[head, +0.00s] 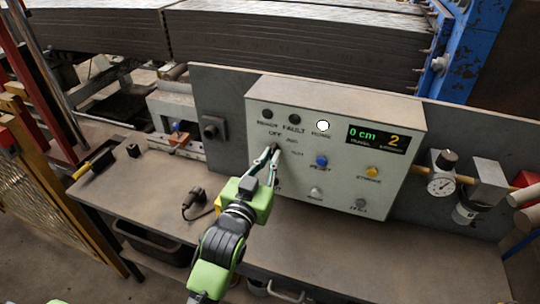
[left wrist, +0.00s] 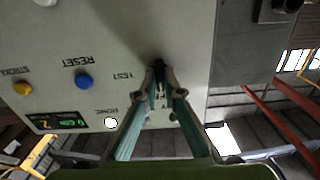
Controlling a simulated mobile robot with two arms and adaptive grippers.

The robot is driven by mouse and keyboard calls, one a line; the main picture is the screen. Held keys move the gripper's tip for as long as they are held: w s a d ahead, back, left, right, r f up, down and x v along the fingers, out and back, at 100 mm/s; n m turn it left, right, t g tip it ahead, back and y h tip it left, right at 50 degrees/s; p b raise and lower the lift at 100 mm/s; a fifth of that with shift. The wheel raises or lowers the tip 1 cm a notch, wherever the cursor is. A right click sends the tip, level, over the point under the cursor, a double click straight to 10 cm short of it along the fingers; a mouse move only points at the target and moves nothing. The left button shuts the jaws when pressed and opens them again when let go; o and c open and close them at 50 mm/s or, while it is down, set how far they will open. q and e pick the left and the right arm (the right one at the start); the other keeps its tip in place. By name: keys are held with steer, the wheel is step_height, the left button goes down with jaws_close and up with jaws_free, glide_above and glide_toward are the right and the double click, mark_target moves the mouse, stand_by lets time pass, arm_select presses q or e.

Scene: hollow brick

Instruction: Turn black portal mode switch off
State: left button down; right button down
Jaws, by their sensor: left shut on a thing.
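The grey control box (head: 268,92) stands on the bench against a panel. My left gripper (head: 274,150) reaches up to its left part, by the OFF and TEST labels. In the left wrist view my left gripper (left wrist: 159,72) has its two fingertips together on the small black mode switch (left wrist: 158,63). The fingers hide most of the switch, so which label it points to cannot be told. My right gripper is not in view.
The box also carries a blue RESET button (head: 321,160), a yellow button (head: 372,171), a lit white HOME lamp (head: 323,126) and a display (head: 376,138) reading "0 cm" and "2". A black plug (head: 194,201) lies on the bench to the left. A pressure gauge (head: 441,184) is at the right.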

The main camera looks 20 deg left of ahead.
arm_select(q)
steer(key=shift+n, duration=0.3)
steer(key=c, duration=2.2)
jaws_free()
steer(key=shift+o, duration=0.2)
steer(key=s, duration=1.2)
steer(key=shift+a, duration=0.2)
